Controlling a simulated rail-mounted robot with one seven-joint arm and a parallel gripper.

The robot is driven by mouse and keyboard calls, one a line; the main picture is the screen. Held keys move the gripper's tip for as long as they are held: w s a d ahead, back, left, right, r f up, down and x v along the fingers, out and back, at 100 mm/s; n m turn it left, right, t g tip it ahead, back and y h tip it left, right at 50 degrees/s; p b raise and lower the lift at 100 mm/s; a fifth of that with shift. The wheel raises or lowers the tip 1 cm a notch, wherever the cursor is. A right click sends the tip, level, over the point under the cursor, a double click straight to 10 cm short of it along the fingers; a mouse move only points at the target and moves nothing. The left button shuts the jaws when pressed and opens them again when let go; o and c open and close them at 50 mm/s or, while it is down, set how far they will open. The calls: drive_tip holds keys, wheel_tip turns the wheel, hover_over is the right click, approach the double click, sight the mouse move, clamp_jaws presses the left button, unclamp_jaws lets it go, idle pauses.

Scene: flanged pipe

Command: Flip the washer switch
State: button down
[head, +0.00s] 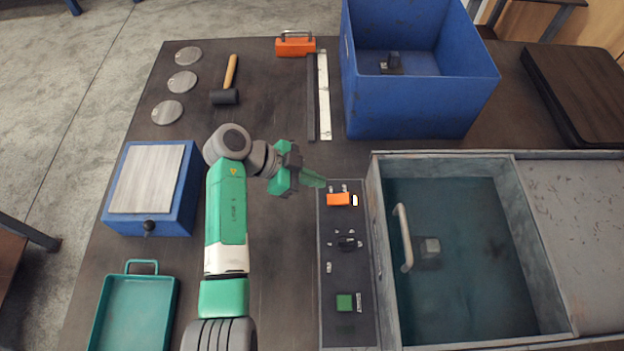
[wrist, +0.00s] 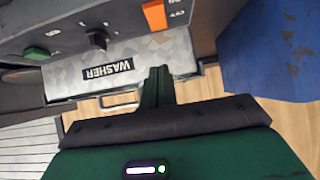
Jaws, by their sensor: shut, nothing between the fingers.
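The dark washer panel (head: 336,272) lies on the bench left of the tank in the head view. An orange switch (head: 338,199) sits at its far end, with a small white patch at its right side. The orange switch also shows at the top of the wrist view (wrist: 154,14), with small lettering beside it. The WASHER label (wrist: 107,69) reads upside down there. My gripper (head: 319,182) is shut and empty, its fingertips just beyond and left of the orange switch in the head view. In the wrist view its closed fingers (wrist: 158,86) appear apart from the switch.
A black knob (head: 347,242) and a green button (head: 345,301) share the panel. The open tank (head: 374,210) with a pale handle (head: 403,238) stands right of it. A blue bin (head: 420,110) stands behind. Bare bench lies left of the panel.

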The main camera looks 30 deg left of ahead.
sight(349, 200)
drive_tip(key=b+x, duration=0.1)
drive_tip(key=x, duration=0.5)
drive_tip(key=shift+f, duration=0.2)
drive_tip(key=shift+w+d+f+b, duration=0.1)
drive_tip(key=shift+f+b, duration=0.25)
drive_tip(key=shift+f, duration=0.6)
drive_tip(key=shift+w+d+f+b, duration=0.1)
drive_tip(key=shift+f+b, duration=0.25)
drive_tip(key=shift+f, duration=0.55)
